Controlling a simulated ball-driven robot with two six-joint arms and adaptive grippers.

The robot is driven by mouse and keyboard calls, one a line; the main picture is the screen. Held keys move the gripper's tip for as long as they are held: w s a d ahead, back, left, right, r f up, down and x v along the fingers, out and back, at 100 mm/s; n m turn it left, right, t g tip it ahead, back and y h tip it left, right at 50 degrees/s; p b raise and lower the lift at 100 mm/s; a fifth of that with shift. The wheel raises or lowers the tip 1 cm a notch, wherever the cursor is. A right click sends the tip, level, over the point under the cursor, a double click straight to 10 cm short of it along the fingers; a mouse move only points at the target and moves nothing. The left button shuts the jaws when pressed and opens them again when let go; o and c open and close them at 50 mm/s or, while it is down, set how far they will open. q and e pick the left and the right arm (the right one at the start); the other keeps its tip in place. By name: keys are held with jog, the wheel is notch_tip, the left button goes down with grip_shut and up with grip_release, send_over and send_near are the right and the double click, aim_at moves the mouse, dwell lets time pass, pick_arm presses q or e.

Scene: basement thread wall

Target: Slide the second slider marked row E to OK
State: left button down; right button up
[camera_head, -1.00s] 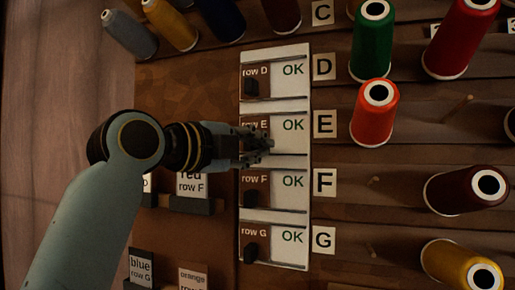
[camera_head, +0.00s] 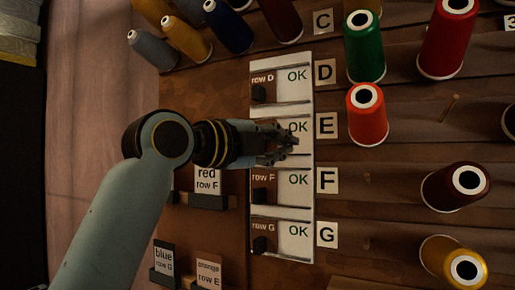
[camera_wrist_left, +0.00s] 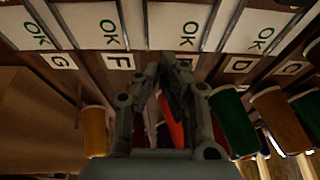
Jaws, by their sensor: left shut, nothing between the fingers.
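The row E slider panel (camera_head: 304,152) is the second from the top in a white column of slider panels. Its OK mark shows at the right end, just above my fingertips. My left gripper (camera_head: 290,141) lies across this panel from the left. It is shut and empty, with its fingertips over the panel's right part. Gripper and wrist hide the row E label and its dark knob, so its position cannot be told. In the left wrist view the shut fingers (camera_wrist_left: 173,82) appear below the row E panel (camera_wrist_left: 178,20) and partly cover the E tag.
Dark knobs of row D (camera_head: 259,94), row F (camera_head: 259,195) and row G (camera_head: 260,245) sit at their panels' left ends. An orange-red spool (camera_head: 367,117) and a green spool (camera_head: 365,48) stand right of the letter tags. Label cards (camera_head: 208,180) stand below my arm.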

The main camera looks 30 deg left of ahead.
pick_arm(q)
jog(key=a+p+v, duration=0.1)
jog(key=p+v, duration=0.2)
jog(key=v, duration=0.5)
pick_arm(e)
jog(key=r, duration=0.2)
jog(key=a+r, duration=0.1)
jog(key=shift+w+r, duration=0.15)
jog(key=shift+w, duration=0.25)
pick_arm(q)
jog(key=shift+w+a+f, duration=0.1)
jog(key=shift+w+f, duration=0.05)
pick_arm(e)
jog(key=shift+d, duration=0.2)
jog(key=shift+s, duration=0.1)
